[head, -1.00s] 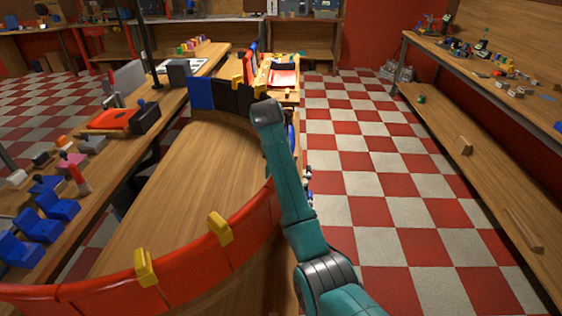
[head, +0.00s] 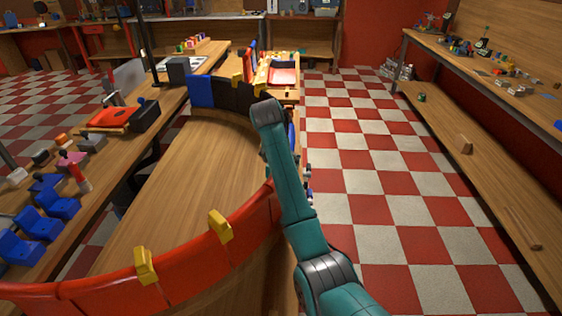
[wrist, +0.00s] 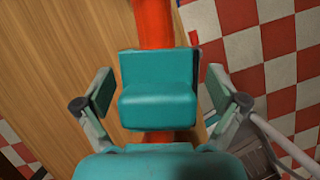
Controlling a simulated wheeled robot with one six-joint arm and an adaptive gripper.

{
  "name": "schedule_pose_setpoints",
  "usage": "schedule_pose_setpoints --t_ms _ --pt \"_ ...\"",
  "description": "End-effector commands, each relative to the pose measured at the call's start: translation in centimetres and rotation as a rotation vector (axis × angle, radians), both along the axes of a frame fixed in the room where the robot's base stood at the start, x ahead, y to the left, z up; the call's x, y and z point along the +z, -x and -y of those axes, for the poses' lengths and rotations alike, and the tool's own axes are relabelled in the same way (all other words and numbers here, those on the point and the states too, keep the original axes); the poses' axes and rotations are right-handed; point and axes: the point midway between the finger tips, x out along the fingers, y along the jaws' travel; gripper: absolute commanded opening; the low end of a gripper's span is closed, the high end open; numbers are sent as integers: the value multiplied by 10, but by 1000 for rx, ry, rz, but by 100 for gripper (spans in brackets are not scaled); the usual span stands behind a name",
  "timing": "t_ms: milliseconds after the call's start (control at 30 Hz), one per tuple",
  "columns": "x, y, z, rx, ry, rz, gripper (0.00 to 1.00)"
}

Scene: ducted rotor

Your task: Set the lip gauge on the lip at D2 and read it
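A teal stepped block, which looks like the lip gauge (wrist: 158,90), sits across the red lip (wrist: 153,25) in the wrist view. My gripper (wrist: 160,95) has one finger on each side of the block. A narrow gap shows between each finger pad and the block, so the fingers stand open around it. In the head view my teal arm reaches over the curved red lip (head: 190,258), and my gripper and the block are hidden behind it. No reading can be made out on the block, and no D2 label is legible.
Yellow clips (head: 145,266) and (head: 219,227) sit on the red lip. Dark and blue segments (head: 201,91) continue the ring at the back. Blue blocks (head: 58,204) and tools crowd the left bench. A shelf bench (head: 480,150) stands right; the checkered floor between is clear.

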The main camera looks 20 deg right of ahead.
Motion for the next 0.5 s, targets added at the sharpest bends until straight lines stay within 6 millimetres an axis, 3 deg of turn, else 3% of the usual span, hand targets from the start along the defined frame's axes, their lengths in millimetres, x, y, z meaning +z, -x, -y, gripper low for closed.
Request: schedule_pose_setpoints --t_ms 333,500 --pt "2 1 -1 0 0 0 100" --pt "20 6 -5 0 0 2 100"
